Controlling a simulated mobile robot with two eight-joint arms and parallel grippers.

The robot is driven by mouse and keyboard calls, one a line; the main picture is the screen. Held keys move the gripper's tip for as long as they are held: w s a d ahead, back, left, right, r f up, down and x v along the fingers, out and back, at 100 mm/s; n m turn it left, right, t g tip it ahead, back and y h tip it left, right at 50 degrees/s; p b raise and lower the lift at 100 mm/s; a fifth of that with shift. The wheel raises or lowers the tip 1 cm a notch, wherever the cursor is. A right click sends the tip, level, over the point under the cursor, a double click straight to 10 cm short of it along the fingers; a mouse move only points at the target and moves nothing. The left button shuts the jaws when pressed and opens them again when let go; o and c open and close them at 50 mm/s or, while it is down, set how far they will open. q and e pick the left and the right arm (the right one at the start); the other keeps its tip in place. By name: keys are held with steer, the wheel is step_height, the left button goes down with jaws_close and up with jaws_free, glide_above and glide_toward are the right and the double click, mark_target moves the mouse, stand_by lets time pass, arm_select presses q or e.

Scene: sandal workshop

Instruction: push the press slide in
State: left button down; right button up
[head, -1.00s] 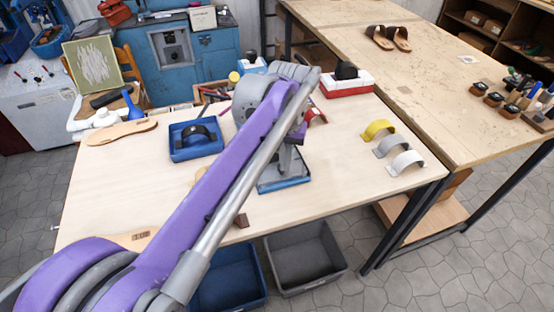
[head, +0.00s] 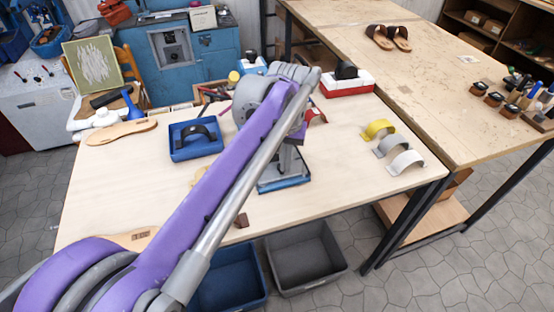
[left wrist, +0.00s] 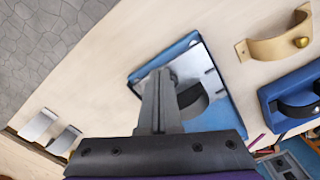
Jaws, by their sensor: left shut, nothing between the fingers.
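A low blue-edged unit with a grey metal top, apparently the press, shows in the head view (head: 284,184) and in the left wrist view (left wrist: 222,114). A dark curved strap (left wrist: 194,101) is on it. I cannot tell the slide apart from the rest, nor how far in it is. My left gripper (head: 288,168) is shut and empty, pointing down over the unit; it also shows in the left wrist view (left wrist: 158,80). The arm and fingers hide part of the unit, and contact is unclear. My right gripper is out of view.
A blue tray (head: 177,153) with a dark strap stands to the left. Yellow (head: 377,128), grey (head: 388,145) and white (head: 407,159) arched pieces lie at the right. A red-and-white block (head: 347,88) is behind. The table between is mostly clear.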

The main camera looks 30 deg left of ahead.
mark_target(277, 161)
arm_select(q)
steer(key=shift+f+b, duration=1.15)
steer(key=shift+f, duration=1.1)
steer(key=shift+w+a+r+p, duration=0.1)
steer(key=shift+w+a+p, duration=0.3)
steer(key=shift+w+a, duration=0.85)
steer(key=shift+w+a+p, duration=0.35)
steer(key=shift+w+a, duration=0.7)
steer(key=shift+a, duration=0.4)
steer(key=shift+w+a+p, duration=0.75)
steer(key=shift+w+a, duration=1.1)
steer(key=shift+a, duration=0.3)
steer(key=shift+s+d+r+p, duration=0.15)
steer(key=shift+r+p, duration=0.75)
steer(key=shift+r, duration=0.6)
step_height(277, 161, up, 4)
steer(key=shift+d+f+p, duration=0.1)
steer(key=shift+d+p, duration=0.05)
steer(key=shift+p, duration=1)
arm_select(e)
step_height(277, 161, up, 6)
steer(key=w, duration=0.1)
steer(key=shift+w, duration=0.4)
arm_select(q)
steer(key=shift+s, duration=0.15)
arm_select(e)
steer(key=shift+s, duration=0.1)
